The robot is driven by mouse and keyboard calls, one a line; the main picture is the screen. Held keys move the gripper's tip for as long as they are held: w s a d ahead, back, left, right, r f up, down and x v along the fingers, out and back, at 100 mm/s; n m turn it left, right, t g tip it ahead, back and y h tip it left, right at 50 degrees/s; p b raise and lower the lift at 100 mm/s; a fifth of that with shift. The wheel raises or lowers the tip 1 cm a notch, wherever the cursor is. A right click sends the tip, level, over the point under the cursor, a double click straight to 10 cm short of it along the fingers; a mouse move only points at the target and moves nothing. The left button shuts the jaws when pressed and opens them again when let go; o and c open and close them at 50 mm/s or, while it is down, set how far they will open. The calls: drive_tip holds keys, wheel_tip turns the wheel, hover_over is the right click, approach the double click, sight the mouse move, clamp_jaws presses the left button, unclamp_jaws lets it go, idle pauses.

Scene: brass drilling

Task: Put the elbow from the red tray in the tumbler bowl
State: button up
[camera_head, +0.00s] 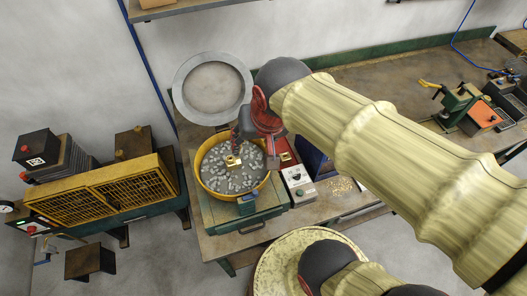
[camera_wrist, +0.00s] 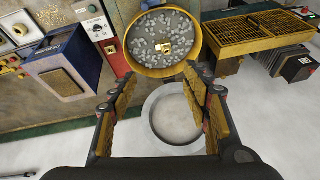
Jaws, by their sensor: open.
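The tumbler bowl (camera_head: 205,183) is a round yellow-rimmed bowl full of grey media. A small brass piece, apparently the elbow (camera_head: 233,161), lies on the media inside it. In the wrist view the bowl (camera_wrist: 144,68) is at the top centre, with the brass elbow (camera_wrist: 165,48) in its middle. My gripper (camera_wrist: 162,88) is open, its fingers wide apart with nothing between them. In the head view my gripper (camera_head: 240,142) is over the back of the bowl.
A grey ring-shaped dish (camera_head: 180,92) is behind the bowl. A white control box (camera_head: 299,184) and a blue box (camera_head: 318,163) stand to the right. A yellow slatted unit (camera_head: 100,195) is at the left. A green-and-orange machine (camera_head: 465,108) stands on the far-right bench.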

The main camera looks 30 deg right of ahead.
drive_tip(key=s+n, duration=0.2)
drive_tip(key=s+r+n+t, duration=0.1)
drive_tip(key=s+n, duration=0.1)
drive_tip(key=s, duration=0.1)
drive_tip(key=shift+r, duration=0.1)
drive_tip(key=shift+w, duration=0.1)
